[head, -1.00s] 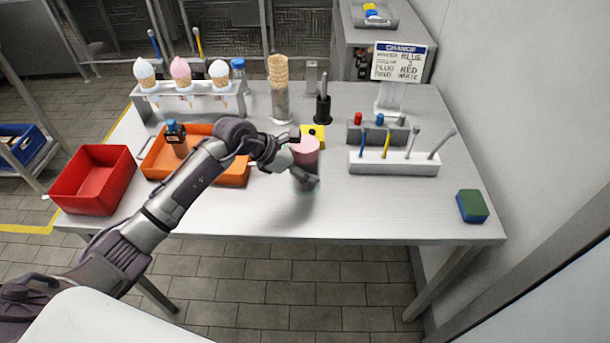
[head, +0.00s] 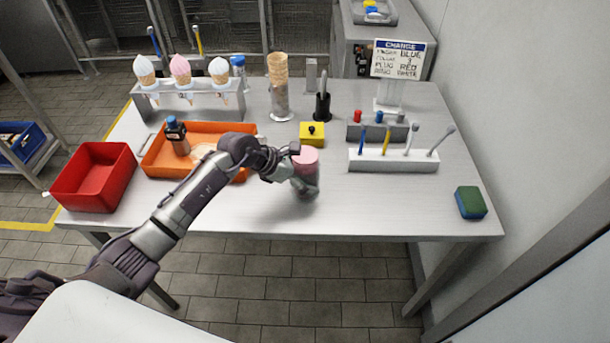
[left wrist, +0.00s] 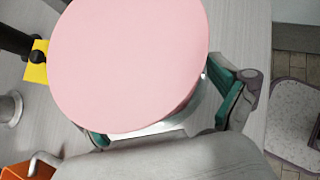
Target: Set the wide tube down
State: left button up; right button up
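The wide tube (head: 306,161) has a flat pink top and stands upright over the bare middle of the table (head: 375,205). My left gripper (head: 304,184) has its fingers around the tube's side, and the tube is between them. In the left wrist view the pink top (left wrist: 130,60) fills much of the picture, with a green-padded finger of my left gripper (left wrist: 165,115) on each side of the tube. The tube's lower end is partly hidden by the fingers; it is at or very near the tabletop. My right gripper is not in view.
A yellow block with a black knob (head: 312,140) is just behind the tube. An orange tray (head: 215,131) and red bin (head: 128,160) are at left. A white rack (head: 400,166) with several tools and a green-blue sponge (head: 471,203) are at right. The front middle is clear.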

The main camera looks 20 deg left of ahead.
pick_arm(q)
jog(key=shift+r, duration=0.15)
jog(key=b+v, duration=0.1)
jog(key=v, duration=1.1)
